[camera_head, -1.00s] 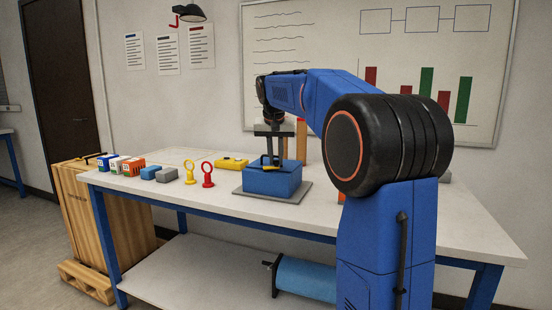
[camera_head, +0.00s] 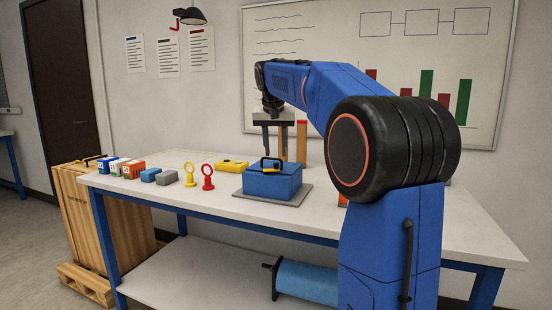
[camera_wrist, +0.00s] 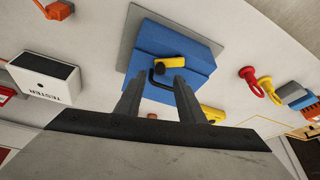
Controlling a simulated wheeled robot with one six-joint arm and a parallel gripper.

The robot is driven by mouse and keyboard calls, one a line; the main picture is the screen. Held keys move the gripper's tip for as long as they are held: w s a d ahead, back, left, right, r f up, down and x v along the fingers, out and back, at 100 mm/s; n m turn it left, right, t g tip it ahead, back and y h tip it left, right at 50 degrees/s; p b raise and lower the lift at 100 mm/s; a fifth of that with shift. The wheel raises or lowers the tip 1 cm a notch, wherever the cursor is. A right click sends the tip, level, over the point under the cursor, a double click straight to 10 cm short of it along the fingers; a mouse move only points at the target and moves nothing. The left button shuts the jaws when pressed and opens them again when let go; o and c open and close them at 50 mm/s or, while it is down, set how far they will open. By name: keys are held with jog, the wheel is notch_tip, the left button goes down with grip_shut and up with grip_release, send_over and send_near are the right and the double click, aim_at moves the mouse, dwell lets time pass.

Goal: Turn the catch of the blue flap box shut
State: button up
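The blue flap box (camera_head: 272,183) stands on a grey plate (camera_head: 300,199) near the front middle of the table; its lid looks down. On top are a black handle (camera_head: 279,160) and a yellow catch (camera_head: 265,163). In the wrist view, the blue box (camera_wrist: 190,45) carries the yellow catch (camera_wrist: 168,59), which lies crosswise beside the black handle (camera_wrist: 153,85). My gripper (camera_head: 275,152) is above the box, pointing down.
Yellow (camera_head: 189,174) and red (camera_head: 208,176) ring posts and several small blocks stand left of the box. A white tester (camera_wrist: 42,78) shows left in the wrist view.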

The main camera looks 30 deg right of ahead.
jog(key=v, duration=1.2)
jog(key=shift+r, duration=0.25)
jog(key=shift+s, duration=0.1)
